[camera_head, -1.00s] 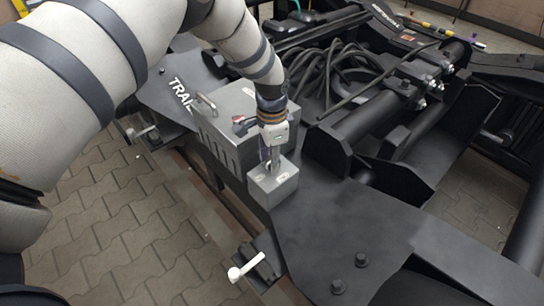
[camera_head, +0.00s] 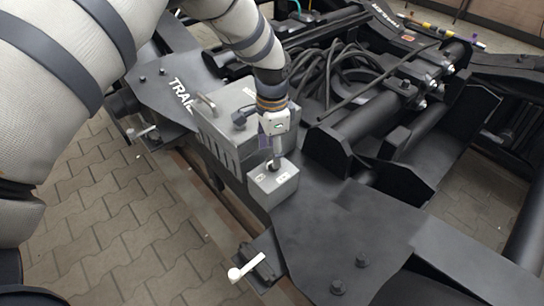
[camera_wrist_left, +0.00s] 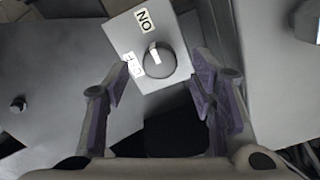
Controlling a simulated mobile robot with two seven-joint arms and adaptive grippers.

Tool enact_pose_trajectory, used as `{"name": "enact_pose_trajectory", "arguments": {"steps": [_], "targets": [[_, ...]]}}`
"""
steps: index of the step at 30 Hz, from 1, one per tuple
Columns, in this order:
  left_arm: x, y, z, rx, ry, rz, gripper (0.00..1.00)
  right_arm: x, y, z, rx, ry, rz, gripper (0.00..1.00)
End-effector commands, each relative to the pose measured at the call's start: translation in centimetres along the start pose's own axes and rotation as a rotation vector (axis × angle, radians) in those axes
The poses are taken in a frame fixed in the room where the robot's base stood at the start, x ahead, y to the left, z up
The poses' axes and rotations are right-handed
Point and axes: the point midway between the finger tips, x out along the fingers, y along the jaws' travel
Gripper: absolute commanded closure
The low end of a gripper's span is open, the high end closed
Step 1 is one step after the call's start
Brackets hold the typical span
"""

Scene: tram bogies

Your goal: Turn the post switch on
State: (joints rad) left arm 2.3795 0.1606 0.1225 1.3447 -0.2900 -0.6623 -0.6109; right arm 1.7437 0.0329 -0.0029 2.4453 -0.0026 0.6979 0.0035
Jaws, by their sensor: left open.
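The post switch is a small grey box (camera_head: 274,186) on the black bogie frame, with a round dark knob (camera_wrist_left: 160,62) on its top face. In the left wrist view the box face (camera_wrist_left: 177,30) carries an ON label (camera_wrist_left: 145,19) and an OFF label (camera_wrist_left: 132,66). The knob's white mark lies on its upper-left part; I cannot tell for certain which label it points to. My left gripper (camera_head: 274,161) is just above the box. In the wrist view its open purple-sided fingers (camera_wrist_left: 158,80) stand on either side of the knob, apart from it. My right gripper is not in view.
A larger grey box (camera_head: 225,122) with a handle stands close behind the switch box. Black cables (camera_head: 345,70) and cylinders lie to the right. A white-handled lever (camera_head: 245,269) sticks out at the frame's lower left edge. The flat plate (camera_head: 335,225) in front is mostly clear.

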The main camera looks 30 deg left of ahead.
Motion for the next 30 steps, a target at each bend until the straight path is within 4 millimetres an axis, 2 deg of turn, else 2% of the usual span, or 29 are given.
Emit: {"name": "enact_pose_trajectory", "arguments": {"steps": [1,6,12,26,28,30], "targets": [[-1.6,-0.1,-0.1,0.000,0.005,-0.004,0.49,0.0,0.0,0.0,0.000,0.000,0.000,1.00],[-5.9,-0.1,0.0,0.000,0.003,-0.003,0.49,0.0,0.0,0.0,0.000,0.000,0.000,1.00],[-8.4,0.0,0.0,0.000,0.000,0.000,0.49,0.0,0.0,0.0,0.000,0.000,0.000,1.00],[-8.5,0.1,0.1,-0.001,-0.001,0.002,0.49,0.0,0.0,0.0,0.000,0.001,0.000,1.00],[-7.4,0.9,0.5,-0.013,-0.005,0.014,0.49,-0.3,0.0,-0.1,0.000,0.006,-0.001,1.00],[-4.7,2.7,1.4,-0.049,-0.010,0.039,0.49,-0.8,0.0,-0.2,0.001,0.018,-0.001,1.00]]}}
